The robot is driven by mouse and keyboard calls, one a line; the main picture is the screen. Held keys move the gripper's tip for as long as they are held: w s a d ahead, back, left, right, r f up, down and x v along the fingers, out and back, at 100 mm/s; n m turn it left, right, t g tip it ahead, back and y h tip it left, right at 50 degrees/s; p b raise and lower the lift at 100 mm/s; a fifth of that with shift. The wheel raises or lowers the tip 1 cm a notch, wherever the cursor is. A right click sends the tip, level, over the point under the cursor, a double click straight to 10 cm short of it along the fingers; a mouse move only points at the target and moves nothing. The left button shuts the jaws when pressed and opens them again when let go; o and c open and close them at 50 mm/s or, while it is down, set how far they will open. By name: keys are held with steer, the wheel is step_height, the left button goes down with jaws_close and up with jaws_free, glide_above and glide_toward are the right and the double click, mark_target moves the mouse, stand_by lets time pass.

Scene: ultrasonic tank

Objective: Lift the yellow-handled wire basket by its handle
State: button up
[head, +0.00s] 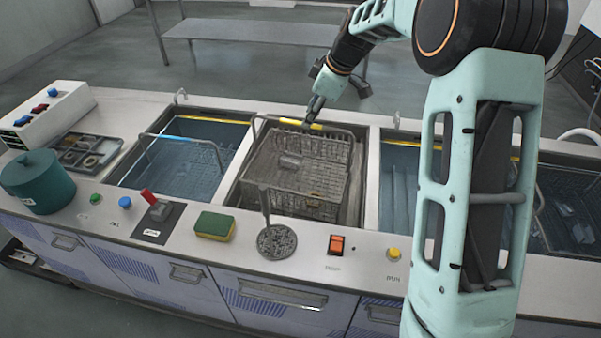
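The wire basket (296,170) sits within the opening of the middle tank, with a small grey part (290,161) inside it. Its wire handle stands up toward the back, and the yellow grip (297,124) is on the handle's top bar. My gripper (313,115) points down at the right part of the yellow grip, and its fingertips overlap the grip in the head view. The fingers look close together, but the view is too small to tell whether they are closed around the grip. I cannot tell whether the basket touches the tank floor.
The left tank (135,181) holds a blue-handled basket (180,165). More tanks lie right of the middle one, partly behind my arm. A sponge (214,226), a round mesh strainer (276,241) and an orange switch (337,243) are along the front counter. A teal pot (38,182) stands far left.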

steer(key=shift+p+x, duration=0.75)
steer(key=shift+x, duration=1.95)
steer(key=shift+a, duration=0.15)
steer(key=shift+c, duration=0.5)
jaws_close()
steer(key=shift+w+r, duration=0.15)
steer(key=shift+r, duration=0.05)
